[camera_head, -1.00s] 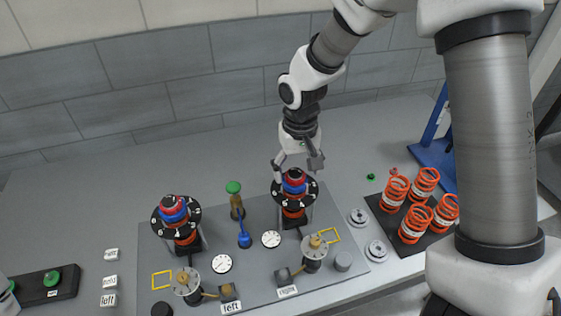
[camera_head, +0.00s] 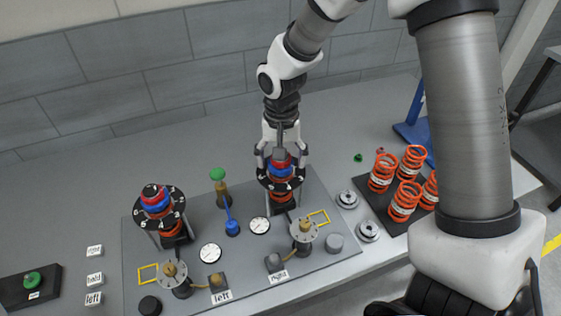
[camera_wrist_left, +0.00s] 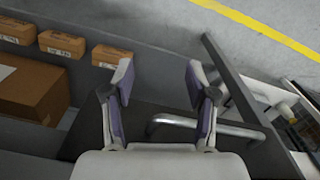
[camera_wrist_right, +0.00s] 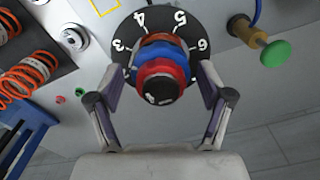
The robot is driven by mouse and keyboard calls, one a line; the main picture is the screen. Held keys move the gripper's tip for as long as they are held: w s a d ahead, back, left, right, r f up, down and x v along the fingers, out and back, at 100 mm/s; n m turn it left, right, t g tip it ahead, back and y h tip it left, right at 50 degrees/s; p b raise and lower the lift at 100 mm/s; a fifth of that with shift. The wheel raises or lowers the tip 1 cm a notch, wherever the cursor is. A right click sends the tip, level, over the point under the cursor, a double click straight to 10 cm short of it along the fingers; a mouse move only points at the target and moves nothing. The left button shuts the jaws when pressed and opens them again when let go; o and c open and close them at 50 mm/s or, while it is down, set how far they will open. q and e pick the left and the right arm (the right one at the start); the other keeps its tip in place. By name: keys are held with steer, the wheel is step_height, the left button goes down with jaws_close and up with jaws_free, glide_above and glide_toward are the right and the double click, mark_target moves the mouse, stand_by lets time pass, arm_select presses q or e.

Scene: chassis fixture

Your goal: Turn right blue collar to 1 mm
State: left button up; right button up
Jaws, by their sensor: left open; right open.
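The right blue collar (camera_head: 281,170) sits on the right strut, below a red ring and above a black numbered dial (camera_head: 263,183). In the right wrist view the blue collar (camera_wrist_right: 159,54) shows as a band around the red ring (camera_wrist_right: 161,73), with the black cap nearest the camera. My right gripper (camera_head: 280,160) is open, its fingers on either side of the strut top; in the right wrist view they flank the collar with gaps visible. The left blue collar (camera_head: 158,203) sits on the left strut. My left gripper (camera_wrist_left: 160,85) is open and empty, away from the fixture.
The fixture plate (camera_head: 250,270) carries gauges (camera_head: 260,225), a green-topped knob (camera_head: 217,175) and a blue lever (camera_head: 232,226). Orange springs (camera_head: 404,200) stand on a dark mat at the right. Cardboard boxes (camera_wrist_left: 30,90) show in the left wrist view.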

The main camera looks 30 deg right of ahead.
steer(key=m, duration=0.5)
steer(key=shift+w+f+b, duration=0.1)
steer(key=shift+f+b, duration=0.05)
steer(key=shift+b, duration=0.15)
steer(key=m, duration=0.4)
steer(key=shift+m+b, duration=0.3)
steer(key=shift+b, duration=0.1)
steer(key=m, duration=0.4)
steer(key=shift+b, duration=0.3)
steer(key=m, duration=0.5)
steer(key=shift+b, duration=0.35)
steer(key=c, duration=1.1)
steer(key=shift+r, duration=0.25)
steer(key=n+p, duration=0.4)
steer(key=n, duration=0.3)
steer(key=n+p, duration=0.5)
steer(key=n, duration=0.2)
steer(key=shift+r+n, duration=0.2)
steer(key=shift+n, duration=0.1)
steer(key=shift+n+p, duration=0.55)
steer(key=shift+n, duration=0.15)
steer(key=shift+f+n, duration=0.15)
steer(key=shift+n, duration=0.25)
steer(key=shift+f, duration=0.15)
steer(key=o, duration=1.1)
